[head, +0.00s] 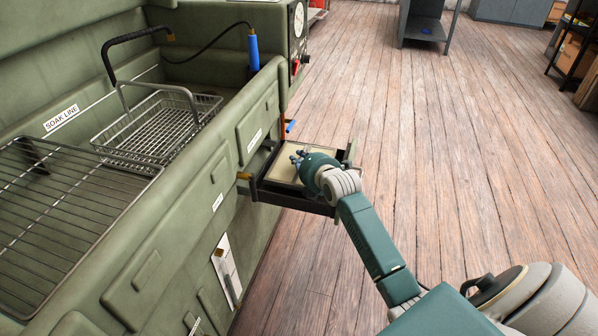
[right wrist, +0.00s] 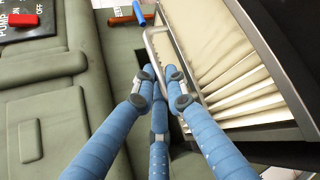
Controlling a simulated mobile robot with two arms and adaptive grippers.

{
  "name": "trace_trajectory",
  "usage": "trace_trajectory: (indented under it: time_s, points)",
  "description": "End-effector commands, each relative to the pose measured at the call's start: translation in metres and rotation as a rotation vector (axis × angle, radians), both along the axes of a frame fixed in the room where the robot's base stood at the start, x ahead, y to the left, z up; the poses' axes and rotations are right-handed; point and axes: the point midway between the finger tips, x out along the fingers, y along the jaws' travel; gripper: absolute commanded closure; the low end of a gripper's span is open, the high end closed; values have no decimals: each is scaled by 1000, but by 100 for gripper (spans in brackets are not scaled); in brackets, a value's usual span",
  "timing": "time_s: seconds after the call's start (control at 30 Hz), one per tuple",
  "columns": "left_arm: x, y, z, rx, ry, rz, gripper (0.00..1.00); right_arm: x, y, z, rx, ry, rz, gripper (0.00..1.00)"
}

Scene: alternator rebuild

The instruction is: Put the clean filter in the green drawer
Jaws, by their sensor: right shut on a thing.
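The filter is a cream, pleated panel in a grey frame (right wrist: 225,50), and it fills the upper right of the right wrist view. In the head view its cream face (head: 287,164) shows within the outline of the pulled-out dark drawer (head: 292,200) at the green machine's side. I cannot tell whether it rests on the drawer floor. My right gripper (head: 301,160) is at the filter, its blue fingers (right wrist: 160,85) shut on the filter's thin wire handle (right wrist: 150,45). The fingers hide part of the handle. My left gripper is out of view.
The green machine (head: 190,240) runs along the left, with a wire basket (head: 160,125) and a rack (head: 60,215) on top. A blue-ended orange lever (head: 289,126) stands just behind the drawer. A red switch (right wrist: 22,19) is nearby.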

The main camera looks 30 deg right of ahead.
Motion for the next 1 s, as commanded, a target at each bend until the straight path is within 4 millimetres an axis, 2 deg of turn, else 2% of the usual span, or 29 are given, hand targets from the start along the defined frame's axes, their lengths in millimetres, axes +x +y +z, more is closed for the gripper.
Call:
trace_trajectory:
  time_s: [0.17,0.3,0.7,0.73,0.8,1.0]
  points:
    - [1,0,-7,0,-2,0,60,0,0,-19,2,1,-1,100]
    - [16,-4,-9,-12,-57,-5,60,0,0,-37,1,-2,-1,100]
    - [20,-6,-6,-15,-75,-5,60,0,-1,-39,-1,-1,0,100]
    - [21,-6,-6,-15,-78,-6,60,0,0,-40,-1,1,0,84]
    - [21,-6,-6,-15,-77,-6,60,0,-1,-40,-1,1,0,70]
    - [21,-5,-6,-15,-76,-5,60,0,0,-40,-1,1,0,69]
